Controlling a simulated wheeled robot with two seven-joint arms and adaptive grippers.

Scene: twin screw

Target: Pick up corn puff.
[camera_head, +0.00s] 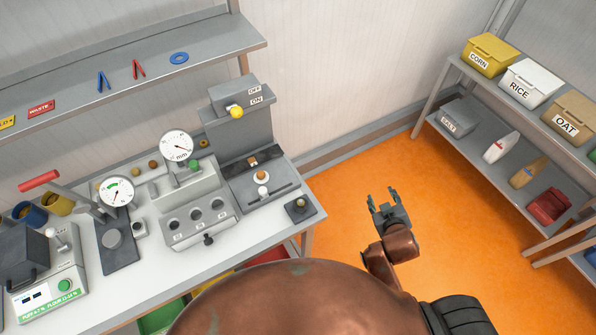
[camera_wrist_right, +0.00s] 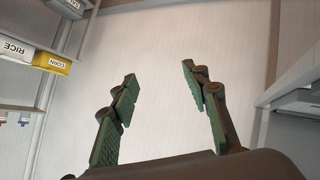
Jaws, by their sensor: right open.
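Several small round tan and brown pieces lie on the grey workbench, among them a tan piece (camera_head: 153,164) behind the dial instruments and a ring-like brown piece (camera_head: 203,143) further right. An orange-brown round piece (camera_head: 261,176) sits on a white holder on the grey machine. They are too small to tell which is a corn puff. My right gripper (camera_head: 382,198) is open and empty, over the orange floor, right of the bench and apart from it. In the right wrist view its two green-padded fingers (camera_wrist_right: 158,76) are spread with nothing between. My left gripper is not in view.
Dial gauges (camera_head: 178,146), a red-handled lever press (camera_head: 40,180) and a switch box with a yellow knob (camera_head: 236,112) crowd the bench. A right shelf holds a yellow CORN bin (camera_head: 490,55) and a white RICE bin (camera_head: 530,83). The floor between is clear.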

